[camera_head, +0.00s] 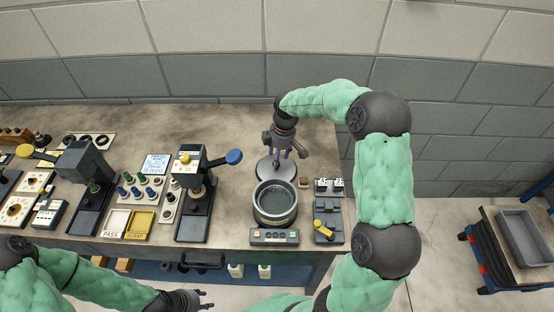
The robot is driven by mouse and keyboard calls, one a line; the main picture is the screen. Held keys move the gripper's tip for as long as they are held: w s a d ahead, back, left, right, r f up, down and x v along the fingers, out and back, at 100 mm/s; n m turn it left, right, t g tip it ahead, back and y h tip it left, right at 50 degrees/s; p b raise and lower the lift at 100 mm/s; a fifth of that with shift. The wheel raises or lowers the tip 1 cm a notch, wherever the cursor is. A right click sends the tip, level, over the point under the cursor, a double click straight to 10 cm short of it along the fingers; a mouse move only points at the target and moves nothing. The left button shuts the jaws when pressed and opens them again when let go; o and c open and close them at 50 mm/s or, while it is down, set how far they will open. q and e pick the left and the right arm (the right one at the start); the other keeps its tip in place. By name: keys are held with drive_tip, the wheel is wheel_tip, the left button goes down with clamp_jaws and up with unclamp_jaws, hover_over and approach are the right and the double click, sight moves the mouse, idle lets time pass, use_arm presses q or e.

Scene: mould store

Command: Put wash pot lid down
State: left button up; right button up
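The wash pot (275,203) stands on its base on the bench, open on top, with grey liquid visible inside. Its lid, a grey round disc (264,172), is just behind the pot's rim, under my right gripper. My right gripper (283,155) reaches down over the lid from above. Its fingers hide the middle of the lid, and I cannot tell whether they grip it or whether the lid touches the bench. My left gripper (207,299) is low in the picture in front of the bench, with its fingers apart and empty.
Left of the pot stand two lever presses, one with a blue knob (234,157), and pass and scrap trays (128,224). A small switch box (328,187) and a yellow-handled device (326,229) are right of the pot. Bare bench (235,125) lies behind. A cart is far right.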

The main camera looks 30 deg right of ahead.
sight(281, 168)
wheel_tip(281, 168, up, 8)
drive_tip(key=p, duration=0.1)
drive_tip(key=shift+s+d+r, duration=0.2)
drive_tip(key=shift+s+d, duration=0.15)
idle(0.3)
